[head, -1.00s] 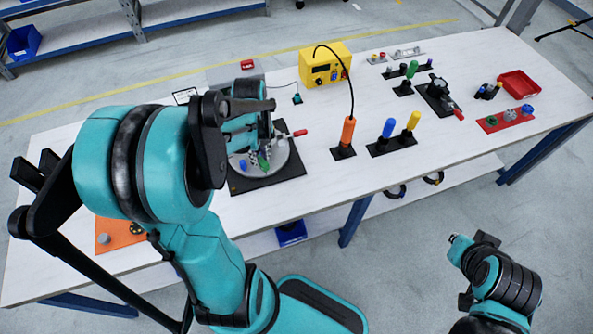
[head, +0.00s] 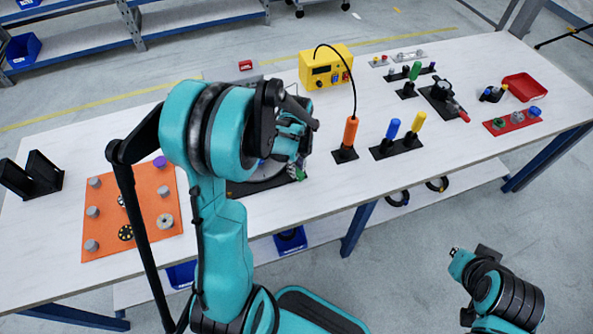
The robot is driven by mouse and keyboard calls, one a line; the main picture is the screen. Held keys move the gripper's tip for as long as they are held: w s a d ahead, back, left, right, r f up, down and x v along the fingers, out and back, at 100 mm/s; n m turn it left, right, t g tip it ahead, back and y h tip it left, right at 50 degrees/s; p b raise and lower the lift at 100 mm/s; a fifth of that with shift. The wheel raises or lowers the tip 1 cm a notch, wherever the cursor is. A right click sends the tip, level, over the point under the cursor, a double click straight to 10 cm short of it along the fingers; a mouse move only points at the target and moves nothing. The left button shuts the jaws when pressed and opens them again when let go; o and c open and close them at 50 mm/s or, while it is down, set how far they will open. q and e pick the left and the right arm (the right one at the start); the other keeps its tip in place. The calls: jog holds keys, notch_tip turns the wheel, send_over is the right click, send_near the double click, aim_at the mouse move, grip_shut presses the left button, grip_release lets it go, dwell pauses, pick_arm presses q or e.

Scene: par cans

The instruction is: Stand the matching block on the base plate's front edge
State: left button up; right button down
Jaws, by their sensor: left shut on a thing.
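My left gripper (head: 296,163) is over the right side of the black base plate (head: 240,189), which carries a round grey disc. It is shut on a small green block (head: 300,174), only partly visible. The block is at the plate's right side; I cannot tell whether it touches the plate. My left arm hides most of the plate and disc.
An orange board (head: 150,240) with grey knobs lies at left, beside a black stand (head: 32,175). An orange-handled tool (head: 350,131) stands right of the plate, then blue and yellow handles (head: 417,122). A yellow power box (head: 325,68) is behind. White table between is clear.

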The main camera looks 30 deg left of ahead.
pick_arm(q)
jog(key=shift+f, duration=0.1)
jog(key=shift+f, duration=0.15)
jog(key=o, duration=0.9)
